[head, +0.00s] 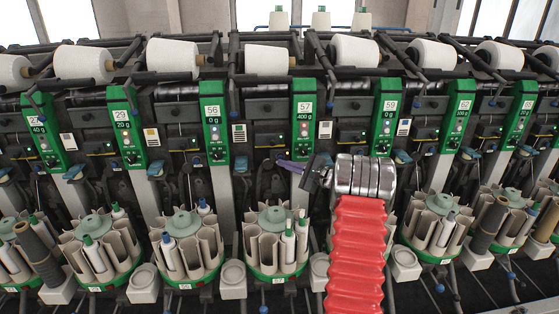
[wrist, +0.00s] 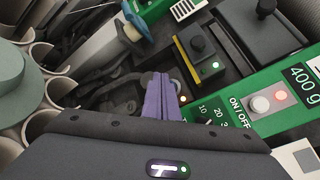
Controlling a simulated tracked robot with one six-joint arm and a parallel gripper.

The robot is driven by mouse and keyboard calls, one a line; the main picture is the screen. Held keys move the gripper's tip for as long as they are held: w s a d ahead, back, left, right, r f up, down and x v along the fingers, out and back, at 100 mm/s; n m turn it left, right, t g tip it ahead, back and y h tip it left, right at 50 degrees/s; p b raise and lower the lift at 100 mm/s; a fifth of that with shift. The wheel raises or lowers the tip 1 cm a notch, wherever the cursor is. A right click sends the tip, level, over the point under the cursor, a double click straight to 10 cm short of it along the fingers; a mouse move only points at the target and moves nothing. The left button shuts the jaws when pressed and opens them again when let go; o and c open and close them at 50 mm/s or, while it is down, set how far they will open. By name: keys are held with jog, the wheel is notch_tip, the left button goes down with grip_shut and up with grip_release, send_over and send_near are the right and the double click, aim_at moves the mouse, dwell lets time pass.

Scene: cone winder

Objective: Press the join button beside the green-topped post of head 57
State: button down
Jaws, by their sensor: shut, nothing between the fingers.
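The green-topped post (head: 304,118) of head 57 bears the labels 57 and 400 g. I cannot tell for certain which button is the join button. My gripper (wrist: 160,82) has purple fingers, shut and empty, below the black button in the picture.
Neighbouring green posts 56 (head: 214,120) and 59 (head: 386,115) stand on either side. White yarn cones (head: 266,60) line the top. A round bobbin magazine (head: 268,220) with tubes stands below head 57. A blue-tipped lever (wrist: 136,18) lies at the upper left of the wrist view.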

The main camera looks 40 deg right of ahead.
jog(key=shift+s+a, duration=0.1)
jog(key=shift+s, duration=0.05)
jog(key=shift+s+a, duration=0.7)
jog(key=shift+s, duration=0.3)
jog(key=shift+s+a, duration=0.65)
jog(key=shift+s, duration=0.3)
jog(key=s+a+r+n+g+y, duration=0.2)
jog(key=a+r+n+g, duration=0.15)
jog(key=a, duration=0.75)
jog(key=s+a+r+n+g+y, duration=0.1)
jog(key=s+a+r+n+g, duration=0.2)
jog(key=a, duration=0.9)
jog(key=s+a+r+n+g+y, duration=0.25)
jog(key=a+n, duration=0.25)
jog(key=a, duration=0.6)
jog(key=s+a+n+g+h, duration=0.3)
jog(key=s+a+n, duration=0.2)
jog(key=s+a, duration=0.5)
jog(key=s+n+h, duration=0.5)
jog(key=s+n, duration=0.2)
jog(key=s, duration=0.8)
jog(key=shift+a+f+t+h, duration=0.3)
jog(key=shift+f+t+h, duration=0.05)
jog(key=shift+t, duration=0.05)
